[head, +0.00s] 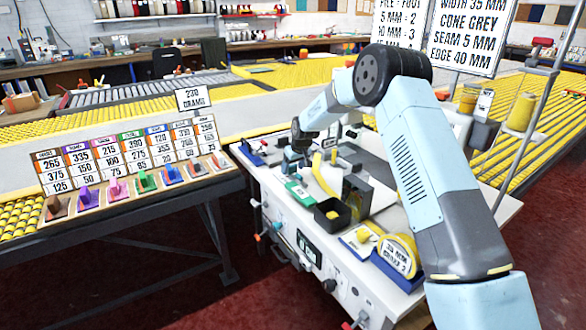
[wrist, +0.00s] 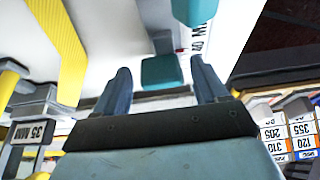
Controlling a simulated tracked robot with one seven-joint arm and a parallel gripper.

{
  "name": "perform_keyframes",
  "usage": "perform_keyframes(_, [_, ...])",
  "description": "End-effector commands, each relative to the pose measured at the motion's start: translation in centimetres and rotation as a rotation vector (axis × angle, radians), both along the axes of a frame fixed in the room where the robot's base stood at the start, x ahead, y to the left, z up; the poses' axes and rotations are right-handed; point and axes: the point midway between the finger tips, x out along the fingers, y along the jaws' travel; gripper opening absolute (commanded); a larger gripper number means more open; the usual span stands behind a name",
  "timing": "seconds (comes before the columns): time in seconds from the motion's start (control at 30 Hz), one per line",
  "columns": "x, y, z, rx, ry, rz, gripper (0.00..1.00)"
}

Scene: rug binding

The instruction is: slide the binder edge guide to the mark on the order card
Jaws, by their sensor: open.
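The order card (head: 465,38) hangs at the upper right in the head view and reads width 35 mm, cone grey, seam 5 mm, edge 40 mm. My gripper (wrist: 162,86) is open, its two dark blue fingers spread apart in the wrist view. A teal block (wrist: 162,71), which looks like the edge guide, shows between and just beyond the fingertips; I cannot tell whether they touch it. A second teal piece (wrist: 194,9) lies beyond it, beside a partly visible "40 M" label (wrist: 199,40). In the head view my gripper (head: 292,163) is small and low over the white bench.
The white machine bench (head: 375,200) also carries a green block (head: 299,193), a black bin (head: 332,214) and a yellow tape roll (head: 398,253). A yellow strip (wrist: 62,45) runs left of the fingers. Left stands a table with price cards and coloured clips (head: 147,181).

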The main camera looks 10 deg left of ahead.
Motion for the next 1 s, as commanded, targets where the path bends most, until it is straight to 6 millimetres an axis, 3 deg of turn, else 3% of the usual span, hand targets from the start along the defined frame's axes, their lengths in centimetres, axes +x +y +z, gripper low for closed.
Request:
perform_keyframes(0.6, [-3.1,-2.6,9.9,0.001,-0.002,-0.001,0.72])
perform_keyframes(0.8, [-3.7,-3.2,11.7,-0.001,0.000,-0.001,0.72])
perform_keyframes(1.0, [-3.9,-3.3,12.2,0.000,0.001,-0.001,0.72])
